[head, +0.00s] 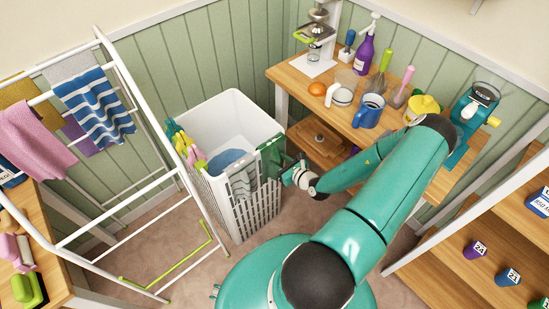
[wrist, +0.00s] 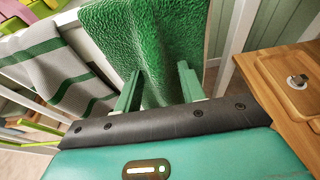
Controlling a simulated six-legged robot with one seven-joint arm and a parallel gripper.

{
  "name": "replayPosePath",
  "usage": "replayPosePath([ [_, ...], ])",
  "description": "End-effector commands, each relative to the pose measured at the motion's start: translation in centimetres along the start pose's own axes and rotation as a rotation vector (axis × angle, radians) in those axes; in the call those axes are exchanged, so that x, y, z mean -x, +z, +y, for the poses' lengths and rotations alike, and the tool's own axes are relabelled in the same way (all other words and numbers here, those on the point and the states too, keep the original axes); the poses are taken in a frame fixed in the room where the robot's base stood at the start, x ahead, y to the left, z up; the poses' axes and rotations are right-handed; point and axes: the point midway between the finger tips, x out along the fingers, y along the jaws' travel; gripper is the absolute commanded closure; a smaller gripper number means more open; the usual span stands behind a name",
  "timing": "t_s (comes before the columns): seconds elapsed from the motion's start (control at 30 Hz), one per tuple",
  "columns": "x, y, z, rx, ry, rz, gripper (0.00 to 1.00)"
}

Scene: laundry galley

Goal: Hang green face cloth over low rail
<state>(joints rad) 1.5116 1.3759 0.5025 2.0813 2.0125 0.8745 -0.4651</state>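The green face cloth (head: 270,157) hangs over the near right rim of the white laundry basket. It fills the top middle of the wrist view (wrist: 150,35). My gripper (head: 290,172) is at the basket's right side, against the cloth's lower part. In the wrist view its two fingers (wrist: 158,88) stand apart, with the cloth's lower end between and behind them; the gripper looks open. The low rail (head: 170,268), lime green, is near the floor at the foot of the white drying rack (head: 110,150), left of the basket.
A grey cloth with green stripes (head: 242,182) hangs beside the green cloth on the basket (head: 235,110). A blue striped towel (head: 95,105) and pink towel (head: 35,140) hang higher on the rack. A wooden counter (head: 335,115) with bottles and mugs stands right. Floor shows between rack and basket.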

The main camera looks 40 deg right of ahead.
Motion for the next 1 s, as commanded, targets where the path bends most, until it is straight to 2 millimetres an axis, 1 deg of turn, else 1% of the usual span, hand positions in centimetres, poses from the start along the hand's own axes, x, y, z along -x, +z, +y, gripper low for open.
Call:
replayPosePath([
  [0.03,-0.4,0.1,0.0,0.002,0.002,-0.001,0.60],
  [0.2,-0.7,0.2,0.0,0.002,0.003,-0.001,0.60],
  [0.27,-0.8,0.2,0.0,0.002,0.003,-0.001,0.72],
  [0.3,-0.8,0.3,0.1,0.002,0.004,-0.001,0.80],
  [0.37,-0.8,0.2,0.1,0.002,0.004,-0.001,0.91],
  [0.47,-0.7,0.3,0.1,0.002,0.004,-0.001,0.92],
  [0.67,-0.3,1.5,0.0,0.003,0.003,-0.004,0.92],
  [0.7,-0.3,1.8,0.0,0.004,0.003,-0.005,0.97],
  [0.73,-0.2,2.0,0.0,0.005,0.003,-0.006,1.00],
  [1.0,0.5,3.8,0.0,0.006,0.003,-0.011,1.00],
])
